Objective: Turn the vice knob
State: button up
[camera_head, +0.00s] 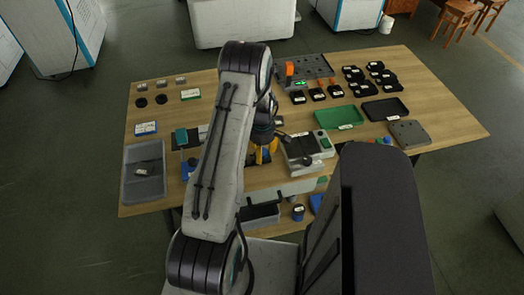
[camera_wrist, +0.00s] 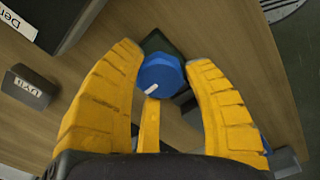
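The blue knob (camera_wrist: 163,76), with a white mark on its face, shows in the wrist view on a dark base. My gripper (camera_wrist: 164,57) has its yellow fingers spread, with the knob framed between their tips. I cannot tell how far above the knob the tips are. In the head view my gripper (camera_head: 265,153) points down over the table's front middle. My arm hides part of that area, and the vice is hard to make out there.
The wooden table (camera_head: 225,117) carries a grey tray (camera_head: 131,190) at left, a green tray (camera_head: 341,117) and a black tray (camera_head: 385,109) at right. A grey boxy device (camera_head: 321,146) stands just right of my gripper. A small dark labelled block (camera_wrist: 28,88) lies left in the wrist view.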

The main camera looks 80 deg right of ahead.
jog(key=c, duration=0.7)
